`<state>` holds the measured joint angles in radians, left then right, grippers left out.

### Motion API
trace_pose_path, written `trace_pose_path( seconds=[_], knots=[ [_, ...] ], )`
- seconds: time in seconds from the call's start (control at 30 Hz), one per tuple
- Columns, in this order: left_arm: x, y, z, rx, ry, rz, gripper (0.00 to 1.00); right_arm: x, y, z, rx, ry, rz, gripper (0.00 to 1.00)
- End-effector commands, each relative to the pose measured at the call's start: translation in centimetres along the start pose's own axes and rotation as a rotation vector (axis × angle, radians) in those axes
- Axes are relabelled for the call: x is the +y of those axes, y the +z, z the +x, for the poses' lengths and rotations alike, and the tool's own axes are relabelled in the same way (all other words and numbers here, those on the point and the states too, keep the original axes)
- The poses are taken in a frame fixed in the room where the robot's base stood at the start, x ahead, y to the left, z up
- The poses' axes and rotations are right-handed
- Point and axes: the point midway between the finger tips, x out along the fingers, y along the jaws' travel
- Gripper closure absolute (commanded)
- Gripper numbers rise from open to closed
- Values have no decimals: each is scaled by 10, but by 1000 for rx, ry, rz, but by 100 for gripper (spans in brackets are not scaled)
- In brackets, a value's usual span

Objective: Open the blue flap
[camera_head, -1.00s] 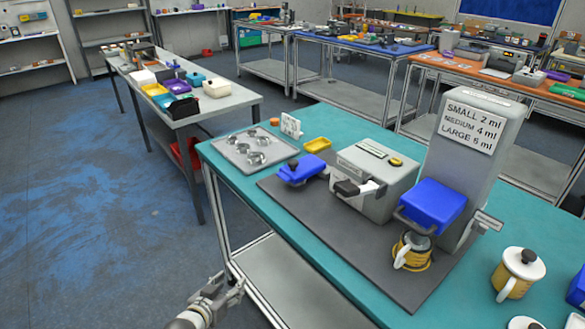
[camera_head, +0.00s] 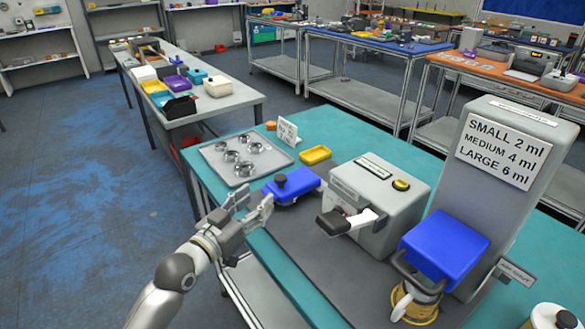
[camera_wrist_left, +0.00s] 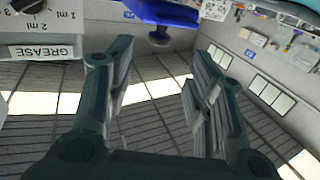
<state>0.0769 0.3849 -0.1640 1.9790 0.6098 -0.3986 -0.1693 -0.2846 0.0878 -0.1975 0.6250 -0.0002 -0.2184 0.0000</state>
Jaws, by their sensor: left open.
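A low blue flap-like part (camera_head: 296,187) with a dark knob on top lies at the left end of the grey mat and looks closed. A larger blue block (camera_head: 446,246) with a grey bar handle sits on the front of the tall grey dispenser. I cannot tell for certain which is the named flap. My left gripper (camera_head: 253,203) is open and empty, just left of the knobbed part and apparently apart from it. In the left wrist view, a blue part (camera_wrist_left: 165,12) with a round knob shows beyond the spread fingers (camera_wrist_left: 157,88). My right gripper is out of view.
The grey machine (camera_head: 405,212) with a black-tipped lever stands right of the knobbed part. A metal tray (camera_head: 228,178) with several rings and a yellow dish (camera_head: 316,154) lie behind. Floor at left is clear.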

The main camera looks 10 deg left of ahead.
Motion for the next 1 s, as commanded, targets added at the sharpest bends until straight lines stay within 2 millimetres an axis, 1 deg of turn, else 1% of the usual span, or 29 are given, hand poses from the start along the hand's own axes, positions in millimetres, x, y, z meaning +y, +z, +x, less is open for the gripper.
trace_pose_path(
  seconds=[0.13, 0.27, 0.4, 0.5, 0.63, 0.7, 0.87, 1.0],
  knots=[
    [0, -2, 2, 3, 2, 1, 52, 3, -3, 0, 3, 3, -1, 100],
    [0, -3, 13, 4, 1, -1, 52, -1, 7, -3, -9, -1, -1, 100],
    [0, -4, 36, 5, 1, -2, 52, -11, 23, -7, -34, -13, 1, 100],
    [0, -4, 54, 4, 1, -1, 52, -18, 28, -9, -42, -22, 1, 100],
    [0, -3, 76, 3, 0, 0, 52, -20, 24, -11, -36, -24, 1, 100],
    [1, -3, 85, 3, 1, -1, 52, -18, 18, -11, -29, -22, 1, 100],
    [0, -2, 100, 2, 1, 0, 52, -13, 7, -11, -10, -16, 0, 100],
    [1, -2, 107, 2, 1, 0, 52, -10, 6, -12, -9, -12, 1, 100]
  ],
)
